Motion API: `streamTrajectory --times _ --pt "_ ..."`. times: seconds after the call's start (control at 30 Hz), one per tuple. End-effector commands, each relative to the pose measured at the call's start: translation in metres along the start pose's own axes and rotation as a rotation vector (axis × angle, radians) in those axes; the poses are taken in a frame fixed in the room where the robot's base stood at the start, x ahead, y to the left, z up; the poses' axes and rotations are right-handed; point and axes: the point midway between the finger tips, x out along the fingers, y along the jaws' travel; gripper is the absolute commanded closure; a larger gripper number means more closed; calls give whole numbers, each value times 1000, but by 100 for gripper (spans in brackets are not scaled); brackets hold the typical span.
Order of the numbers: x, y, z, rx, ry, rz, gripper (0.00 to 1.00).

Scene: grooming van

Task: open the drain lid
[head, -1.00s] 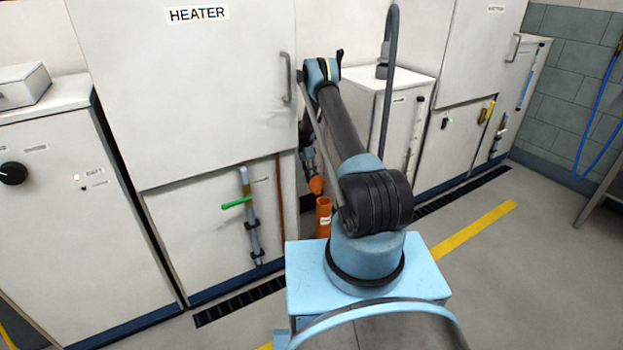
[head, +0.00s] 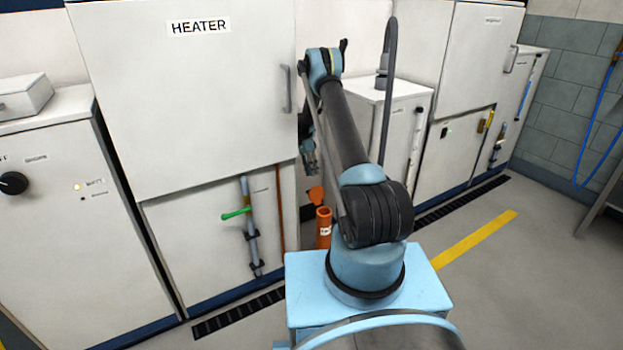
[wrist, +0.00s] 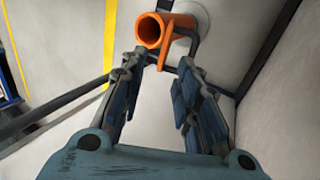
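The drain is an upright orange pipe (head: 323,229) with a pale label, low beside the heater cabinet. Its orange lid (head: 316,194) stands raised at the pipe's top, and the dark mouth shows. In the wrist view the round open mouth of the pipe (wrist: 150,31) faces me, and the lid (wrist: 162,55) shows as a narrow orange strip beside it. My gripper (head: 309,163) is just above the lid, partly hidden by my arm. In the wrist view my gripper (wrist: 161,60) has its two fingers apart with nothing held between them; the lid's edge lies just beyond the fingertips.
The heater cabinet (head: 190,100) stands left of the pipe, with a green-handled valve (head: 236,214) on its lower panel. A white cabinet (head: 405,130) stands to the right. A floor grate (head: 240,313) runs along the cabinets. Open floor lies at the right.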

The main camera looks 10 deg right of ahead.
Motion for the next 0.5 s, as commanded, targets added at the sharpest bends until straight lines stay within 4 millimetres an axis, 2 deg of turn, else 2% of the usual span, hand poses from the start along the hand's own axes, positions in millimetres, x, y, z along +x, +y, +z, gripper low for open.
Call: streamTrajectory --times 0.33,0.47,0.5 --pt "-3 2 0 0 0 0 70" --pt "-3 2 0 -22 0 -7 100" --pt "-4 1 0 -44 0 -14 100"
